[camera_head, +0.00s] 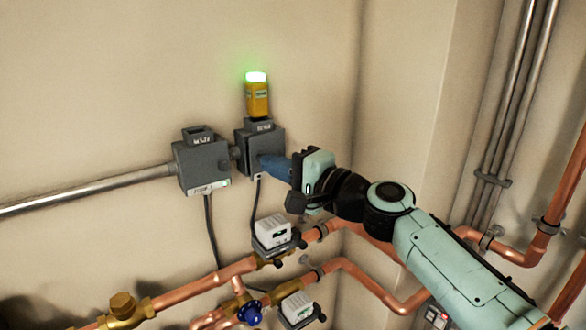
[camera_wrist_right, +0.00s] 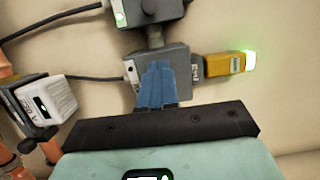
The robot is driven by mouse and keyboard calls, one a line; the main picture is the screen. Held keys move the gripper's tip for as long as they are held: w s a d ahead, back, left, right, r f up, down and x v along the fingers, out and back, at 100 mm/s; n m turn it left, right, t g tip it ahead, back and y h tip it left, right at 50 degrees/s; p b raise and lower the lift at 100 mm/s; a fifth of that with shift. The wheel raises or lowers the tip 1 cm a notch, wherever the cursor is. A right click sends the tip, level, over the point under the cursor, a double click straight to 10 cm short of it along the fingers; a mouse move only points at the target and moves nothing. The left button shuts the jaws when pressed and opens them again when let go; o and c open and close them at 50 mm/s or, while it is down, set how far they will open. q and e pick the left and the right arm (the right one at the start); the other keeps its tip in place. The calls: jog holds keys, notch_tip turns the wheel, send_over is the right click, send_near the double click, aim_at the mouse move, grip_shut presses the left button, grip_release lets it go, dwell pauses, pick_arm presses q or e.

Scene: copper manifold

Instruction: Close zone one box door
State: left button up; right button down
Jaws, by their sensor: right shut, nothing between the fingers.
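Two grey boxes are on the wall in the head view. The left box (camera_head: 202,163) has a label low on its front that I cannot read surely. The right box (camera_head: 246,142) has a yellow module (camera_head: 257,99) with a lit green top above it. Both doors look shut, and I cannot tell surely which box is zone one. My right gripper (camera_head: 263,164) is shut and empty, with its blue fingertips at the right box's front, hiding part of it. In the wrist view the fingers (camera_wrist_right: 158,70) overlap the same box (camera_wrist_right: 177,65); contact is unclear. My left gripper is out of view.
Copper pipes (camera_head: 186,285) with brass fittings run below the boxes. White actuators (camera_head: 273,231) sit on them, and black cables hang from the boxes. A metal conduit (camera_head: 95,190) enters the left box. The wall above is clear.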

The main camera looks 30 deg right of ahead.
jog(key=shift+w+a, duration=0.5)
dwell(0.4)
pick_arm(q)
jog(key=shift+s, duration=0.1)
